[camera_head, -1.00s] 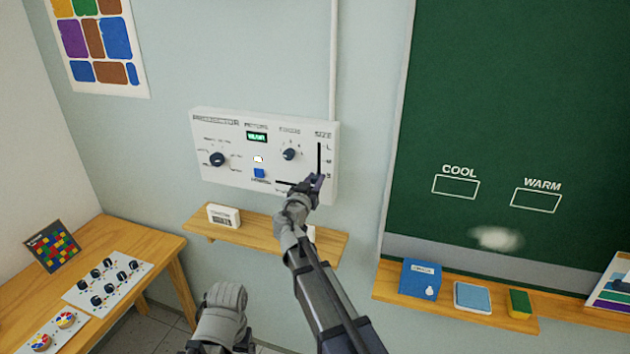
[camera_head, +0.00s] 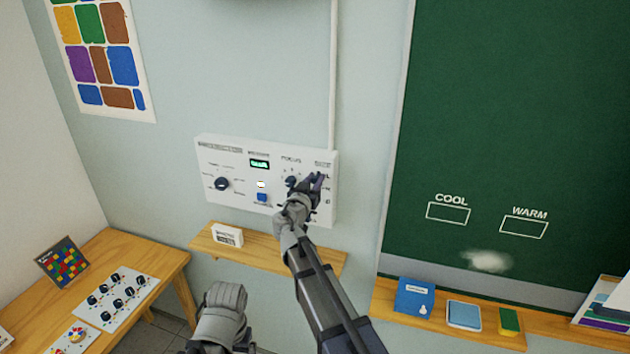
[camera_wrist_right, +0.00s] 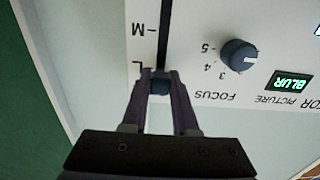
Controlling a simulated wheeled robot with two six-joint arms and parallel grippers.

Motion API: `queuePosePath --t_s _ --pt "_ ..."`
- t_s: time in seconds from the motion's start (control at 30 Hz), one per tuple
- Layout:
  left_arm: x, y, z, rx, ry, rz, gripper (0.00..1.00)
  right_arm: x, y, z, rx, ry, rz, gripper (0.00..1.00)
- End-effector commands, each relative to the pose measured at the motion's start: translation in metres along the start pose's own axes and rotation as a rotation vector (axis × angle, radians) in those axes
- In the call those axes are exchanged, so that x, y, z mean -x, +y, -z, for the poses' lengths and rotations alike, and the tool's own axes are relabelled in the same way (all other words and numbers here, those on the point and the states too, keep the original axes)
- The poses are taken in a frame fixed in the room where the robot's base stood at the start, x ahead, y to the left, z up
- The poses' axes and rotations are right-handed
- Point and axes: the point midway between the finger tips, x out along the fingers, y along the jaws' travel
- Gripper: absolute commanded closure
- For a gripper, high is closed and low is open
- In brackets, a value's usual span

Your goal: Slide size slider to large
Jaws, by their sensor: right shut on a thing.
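The size slider's knob (camera_wrist_right: 160,82) is dark and sits in a dark vertical slot (camera_wrist_right: 163,30) on the white projector panel (camera_head: 240,174). The right wrist view is upside down; there the knob is beside the L mark, at the L end of the slot, past M. My right gripper (camera_head: 316,182) is at the panel's right side; in the right wrist view its two fingers (camera_wrist_right: 160,84) are shut on the knob, one each side. In the head view the gripper hides the knob and most of the slot. My left gripper's fingers do not show.
The focus dial (camera_wrist_right: 238,55) is close beside the slot, and the picture display (camera_wrist_right: 291,83) reads BLUR. A wooden shelf (camera_head: 265,257) with a small white box (camera_head: 227,235) is below the panel. The green chalkboard (camera_head: 500,100) is to the right.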

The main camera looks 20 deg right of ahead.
Motion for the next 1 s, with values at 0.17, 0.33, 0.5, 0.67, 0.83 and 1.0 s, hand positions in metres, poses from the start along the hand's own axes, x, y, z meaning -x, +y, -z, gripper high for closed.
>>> queuePosePath --t_s 0.17,0.33,0.5,0.67,0.83,1.0 --pt "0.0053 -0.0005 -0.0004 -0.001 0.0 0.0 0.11 -0.0001 -0.0002 0.0057 0.001 0.002 0.0 1.0" --pt "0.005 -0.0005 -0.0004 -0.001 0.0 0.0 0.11 -0.0005 -0.0003 0.0058 0.003 0.003 0.001 1.0" --pt "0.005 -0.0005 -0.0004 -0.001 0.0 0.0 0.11 -0.0004 -0.0003 0.0057 0.002 0.003 0.0 0.56" --pt "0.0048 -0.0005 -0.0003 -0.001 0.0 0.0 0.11 -0.0002 -0.0001 0.0052 0.001 0.002 0.0 0.43" --pt "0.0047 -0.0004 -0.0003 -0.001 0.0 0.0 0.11 0.0 0.0 0.0049 0.001 0.001 0.0 0.43" --pt "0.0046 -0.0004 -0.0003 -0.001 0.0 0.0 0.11 0.0058 0.0003 0.0047 0.0 0.001 0.001 0.43"
